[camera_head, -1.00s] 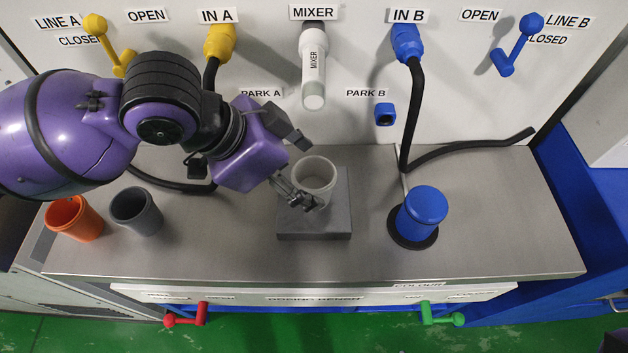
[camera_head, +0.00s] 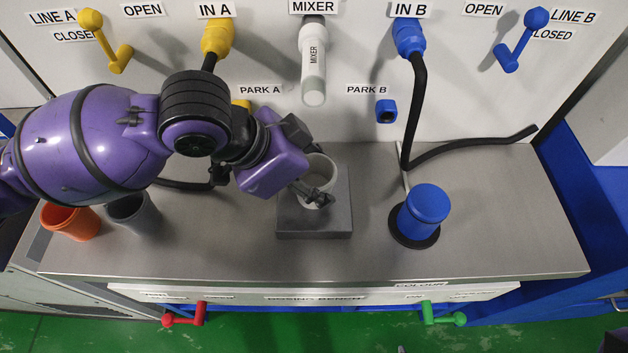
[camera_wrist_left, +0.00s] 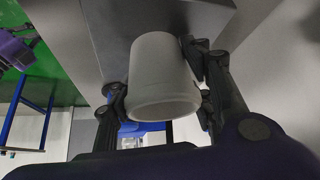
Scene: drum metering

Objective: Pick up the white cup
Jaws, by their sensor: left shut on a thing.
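The white cup (camera_head: 322,172) stands upright on a dark grey square block (camera_head: 315,222) under the mixer nozzle in the head view. My left gripper (camera_head: 318,197) reaches it from the left, partly covering its front. In the left wrist view the cup (camera_wrist_left: 162,75) sits between the two fingers of my left gripper (camera_wrist_left: 160,90), which are shut on its sides. Whether the cup's base is clear of the block cannot be told.
An orange cup (camera_head: 70,222) and a grey cup (camera_head: 135,214) stand at the bench's left. The mixer nozzle (camera_head: 313,75) hangs behind the block. A black hose (camera_head: 415,115) runs down at right.

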